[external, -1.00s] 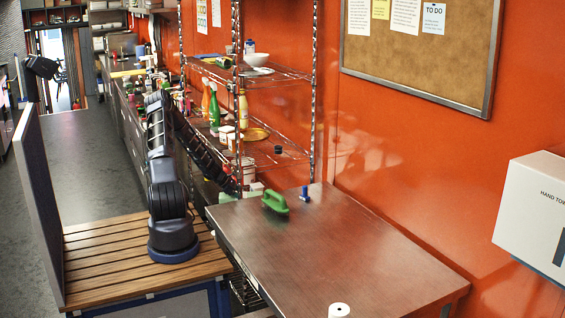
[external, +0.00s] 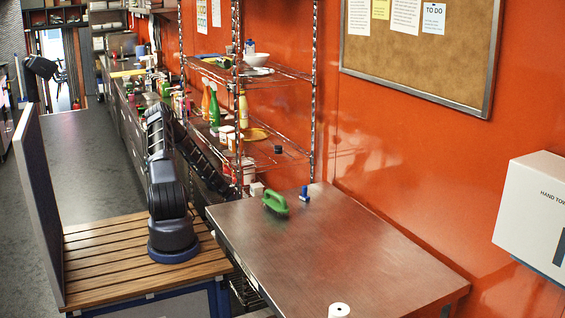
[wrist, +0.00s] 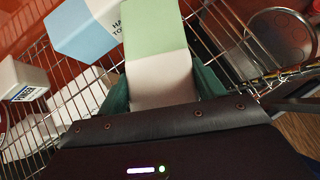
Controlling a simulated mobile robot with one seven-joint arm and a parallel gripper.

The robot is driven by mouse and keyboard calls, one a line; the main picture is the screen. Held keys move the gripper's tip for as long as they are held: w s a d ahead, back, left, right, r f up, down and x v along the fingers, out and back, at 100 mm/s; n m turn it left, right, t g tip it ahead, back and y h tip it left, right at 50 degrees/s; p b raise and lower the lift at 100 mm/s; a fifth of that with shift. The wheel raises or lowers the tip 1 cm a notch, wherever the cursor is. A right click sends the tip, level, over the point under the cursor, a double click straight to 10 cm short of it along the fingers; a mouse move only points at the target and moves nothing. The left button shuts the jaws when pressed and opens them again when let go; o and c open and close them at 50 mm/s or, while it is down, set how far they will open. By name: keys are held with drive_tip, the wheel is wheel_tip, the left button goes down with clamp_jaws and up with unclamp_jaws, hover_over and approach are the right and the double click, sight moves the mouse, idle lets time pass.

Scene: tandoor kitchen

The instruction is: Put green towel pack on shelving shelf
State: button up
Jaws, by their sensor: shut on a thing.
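The green towel pack (wrist: 158,35), pale green and off-white, is between the two dark green fingers of my gripper (wrist: 160,90) in the wrist view. The gripper is shut on it. The shelving's wire shelf (wrist: 45,62) lies beyond and around the pack in that view; I cannot tell whether the pack touches it. In the external view the wire shelving (external: 285,155) stands against the orange wall. My forearm reaches down toward its lower part there. My gripper and the pack are hidden in that view.
A blue and white hand-towel pack (wrist: 85,28) and a white box (wrist: 22,80) are close by on the wire shelf. A round metal-rimmed item (wrist: 280,38) is at the right. The steel table (external: 335,250) holds a green-handled brush (external: 275,203) and a blue item (external: 304,194).

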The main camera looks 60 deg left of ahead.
drive_tip(key=shift+f, duration=0.75)
idle(0.5)
drive_tip(key=o, duration=1.4)
drive_tip(key=shift+c, duration=0.2)
drive_tip(key=v, duration=1)
drive_tip(key=shift+s+a+r, duration=0.1)
drive_tip(key=shift+s+r, duration=0.15)
drive_tip(key=shift+r, duration=0.05)
